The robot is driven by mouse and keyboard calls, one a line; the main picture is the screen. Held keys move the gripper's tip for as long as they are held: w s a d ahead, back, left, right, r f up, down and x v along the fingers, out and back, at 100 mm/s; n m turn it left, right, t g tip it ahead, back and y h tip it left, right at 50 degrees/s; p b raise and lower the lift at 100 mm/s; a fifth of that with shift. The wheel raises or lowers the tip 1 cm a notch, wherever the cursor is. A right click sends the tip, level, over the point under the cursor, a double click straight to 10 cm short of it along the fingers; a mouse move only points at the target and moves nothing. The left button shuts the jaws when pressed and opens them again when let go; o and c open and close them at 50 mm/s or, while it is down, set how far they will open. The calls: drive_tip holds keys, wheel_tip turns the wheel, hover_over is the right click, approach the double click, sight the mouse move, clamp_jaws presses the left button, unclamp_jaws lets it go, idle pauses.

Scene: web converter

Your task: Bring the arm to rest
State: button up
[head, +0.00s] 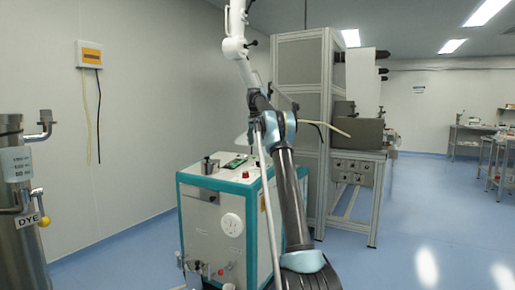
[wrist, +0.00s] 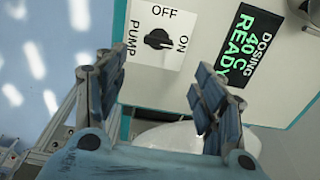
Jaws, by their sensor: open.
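My gripper (wrist: 155,85) is open and empty in the wrist view, with one finger on each side and clear space between them. Beyond the fingers is a pale panel with a teal edge. It carries a white plate with a black pump knob (wrist: 158,39), marked OFF and ON; I cannot tell exactly where the knob points. The fingers show no contact with the knob or display. In the head view my arm rises past the cabinet; my gripper cannot be made out there.
A steel dye vessel (head: 18,225) is at the left. A tall grey frame (head: 298,75) and a bench stand behind. The blue floor (head: 430,215) at right is clear.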

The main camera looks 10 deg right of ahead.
drive_tip(key=s+d+f+n, duration=0.1)
drive_tip(key=s+n, duration=0.3)
drive_tip(key=s, duration=3.4)
drive_tip(key=s+f+n+y, duration=0.1)
drive_tip(key=s+f+n, duration=0.2)
drive_tip(key=s+f, duration=2.6)
drive_tip(key=s, duration=0.4)
drive_tip(key=shift+f+n+t, duration=0.25)
drive_tip(key=shift+n+t, duration=0.05)
drive_tip(key=shift+t, duration=0.1)
